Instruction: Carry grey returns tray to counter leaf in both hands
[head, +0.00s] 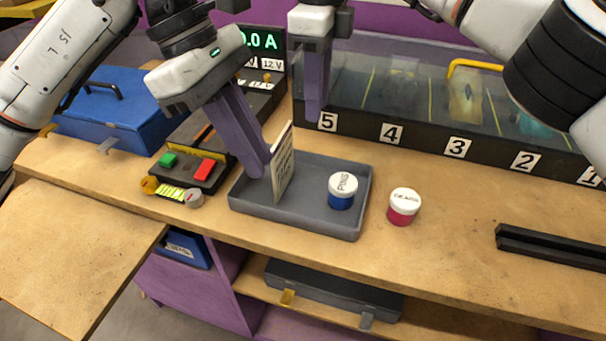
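The grey returns tray (310,222) lies on the wooden counter in the middle of the head view. In it are a white-lidded blue jar (342,192) on the right and an upright, slightly tilted printed card (284,170) on the left. My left gripper (256,170) reaches down over the tray's left part, its purple fingertips beside the card's left edge; I cannot tell whether they hold it. My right gripper (315,112) is above and behind the tray's back edge. Its fingers overlap in view, so its opening is hidden. The counter leaf (75,255) is the wooden flap at lower left.
A red jar (403,207) with a white lid stands just right of the tray. A device with green and red buttons (190,170) is on its left. A numbered glass case (430,100) stands behind. A black rail (550,245) lies at right. A blue box (110,110) is at back left.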

